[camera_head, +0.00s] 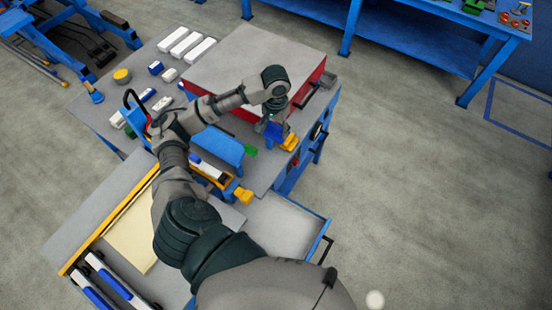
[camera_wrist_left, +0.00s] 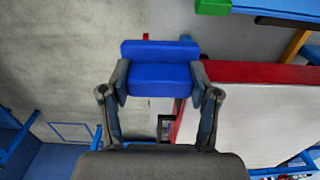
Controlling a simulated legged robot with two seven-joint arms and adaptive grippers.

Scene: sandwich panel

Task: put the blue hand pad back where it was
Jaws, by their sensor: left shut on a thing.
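The blue hand pad (camera_wrist_left: 160,78) is a blue block held between the two fingers of my left gripper (camera_wrist_left: 160,85) in the wrist view. In the head view my left gripper (camera_head: 274,124) points down beside the front right corner of the red box with the grey top (camera_head: 255,60). A bit of the blue pad (camera_head: 275,131) shows under the gripper there, above the bench's right edge. The fingers and wrist hide part of it. I cannot tell whether the pad touches anything below. My right gripper is not in view.
A yellow piece (camera_head: 290,142) is close to the gripper at the bench edge. A larger blue block (camera_head: 222,146) stands to the left, partly behind my arm. An open grey drawer (camera_head: 285,226) juts out below. The floor to the right is clear.

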